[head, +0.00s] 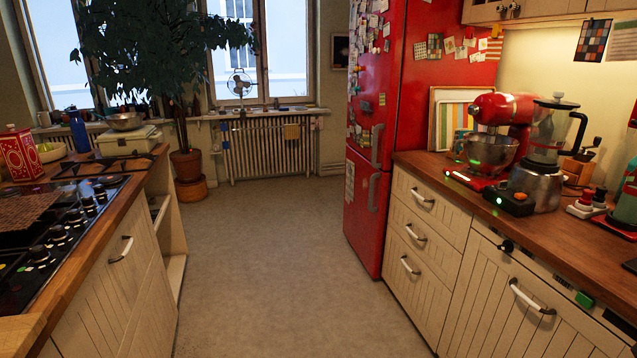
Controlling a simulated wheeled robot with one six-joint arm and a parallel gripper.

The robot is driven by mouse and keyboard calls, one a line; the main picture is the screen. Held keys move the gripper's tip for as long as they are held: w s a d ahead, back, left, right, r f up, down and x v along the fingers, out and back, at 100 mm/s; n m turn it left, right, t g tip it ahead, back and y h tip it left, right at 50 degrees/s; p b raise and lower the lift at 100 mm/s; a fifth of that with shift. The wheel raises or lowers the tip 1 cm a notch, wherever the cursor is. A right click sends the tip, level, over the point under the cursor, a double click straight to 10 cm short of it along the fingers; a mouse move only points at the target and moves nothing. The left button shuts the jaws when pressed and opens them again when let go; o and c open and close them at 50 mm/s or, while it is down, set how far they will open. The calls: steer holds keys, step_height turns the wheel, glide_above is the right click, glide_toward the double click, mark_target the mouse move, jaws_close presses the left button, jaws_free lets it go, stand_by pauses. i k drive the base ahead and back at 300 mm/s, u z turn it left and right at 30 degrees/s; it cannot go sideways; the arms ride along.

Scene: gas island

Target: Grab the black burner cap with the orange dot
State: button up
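A black gas hob (62,225) is set in the wooden counter at the left edge of the head view, partly cut off by the frame. Several black knobs run along its right side. Part of its top is covered by a brown woven mat (28,208). I cannot make out a black burner cap with an orange dot on it or elsewhere. My gripper is not in view.
Open grey floor (270,265) runs between the left island (105,290) and the right counter (440,180). A red fridge (372,210) stands beyond the right counter. A potted plant (186,163) and radiator (265,150) are at the back. A red mixer (500,108) and blender (548,135) stand right.

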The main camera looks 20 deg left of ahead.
mark_target(111, 179)
steer(key=u, duration=0.9)
steer(key=i, duration=1.25)
steer(key=u, duration=1)
steer(key=i, duration=0.5)
steer(key=z, duration=0.45)
steer(key=i, duration=1.1)
steer(key=u, duration=0.25)
